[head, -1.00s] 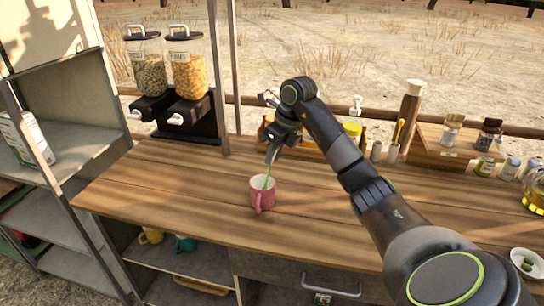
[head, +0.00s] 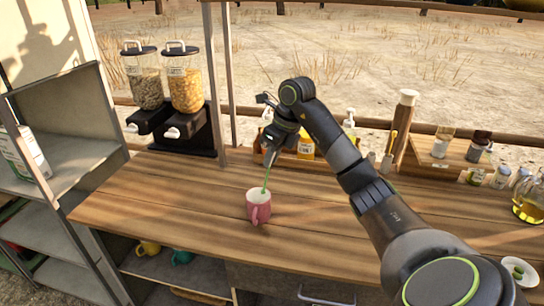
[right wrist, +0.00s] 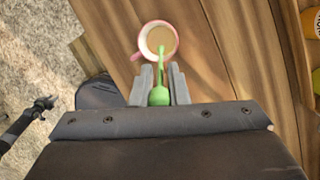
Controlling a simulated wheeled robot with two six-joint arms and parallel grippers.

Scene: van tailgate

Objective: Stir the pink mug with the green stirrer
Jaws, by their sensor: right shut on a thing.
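The pink mug (head: 258,208) stands upright on the wooden counter (head: 170,195), its handle toward me. In the right wrist view the mug (right wrist: 143,52) holds a tan liquid. My right gripper (head: 269,160) is above the mug, shut on the green stirrer (head: 265,186). The stirrer slants down from the fingers, and its lower end is inside the mug's rim. In the right wrist view the stirrer's thick green end (right wrist: 159,96) sits between the two fingers. My left gripper is not in view.
Two cereal dispensers (head: 165,95) stand at the back left. A wooden caddy with bottles (head: 306,148) is behind my right gripper. A raised shelf with jars (head: 440,147) and a glass oil jug (head: 528,205) are at the right. The counter around the mug is clear.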

